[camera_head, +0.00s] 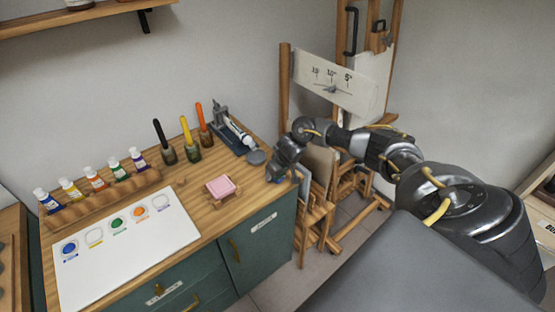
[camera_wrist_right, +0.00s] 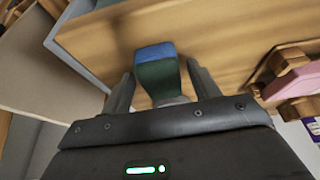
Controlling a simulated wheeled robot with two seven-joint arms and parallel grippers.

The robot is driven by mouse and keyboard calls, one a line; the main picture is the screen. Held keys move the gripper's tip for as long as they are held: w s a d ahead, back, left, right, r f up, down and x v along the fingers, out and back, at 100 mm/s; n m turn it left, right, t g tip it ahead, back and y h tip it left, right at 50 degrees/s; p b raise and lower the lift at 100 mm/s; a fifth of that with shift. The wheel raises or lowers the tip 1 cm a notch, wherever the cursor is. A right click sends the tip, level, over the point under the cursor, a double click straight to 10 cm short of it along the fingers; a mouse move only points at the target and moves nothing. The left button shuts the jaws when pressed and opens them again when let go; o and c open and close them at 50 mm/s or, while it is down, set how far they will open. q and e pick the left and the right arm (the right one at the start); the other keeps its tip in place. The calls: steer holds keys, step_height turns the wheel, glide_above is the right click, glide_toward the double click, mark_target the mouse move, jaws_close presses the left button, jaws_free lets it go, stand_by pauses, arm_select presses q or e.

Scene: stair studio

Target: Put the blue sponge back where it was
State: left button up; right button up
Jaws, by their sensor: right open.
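The blue sponge (camera_wrist_right: 155,52), with a blue top part and a dark green lower part, shows in the right wrist view between the two fingers of my right gripper (camera_wrist_right: 160,70). The fingers are apart, with a gap visible on each side of the sponge. In the head view my right gripper (camera_head: 279,172) is at the right end of the wooden worktop (camera_head: 190,225), and the sponge cannot be made out clearly there. My left gripper is not in view.
A pink sponge (camera_head: 220,187) sits on a small wooden holder on the worktop. A white sheet with colour swatches (camera_head: 125,255), paint bottles in a rack (camera_head: 105,200) and several brush jars (camera_head: 193,152) stand left. An easel (camera_head: 340,75) stands behind my right arm.

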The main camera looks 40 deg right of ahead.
steer(key=shift+r, duration=0.1)
steer(key=shift+r, duration=0.3)
steer(key=v, duration=1.1)
steer(key=shift+s+r, duration=0.2)
steer(key=shift+r, duration=0.1)
steer(key=shift+a, duration=0.1)
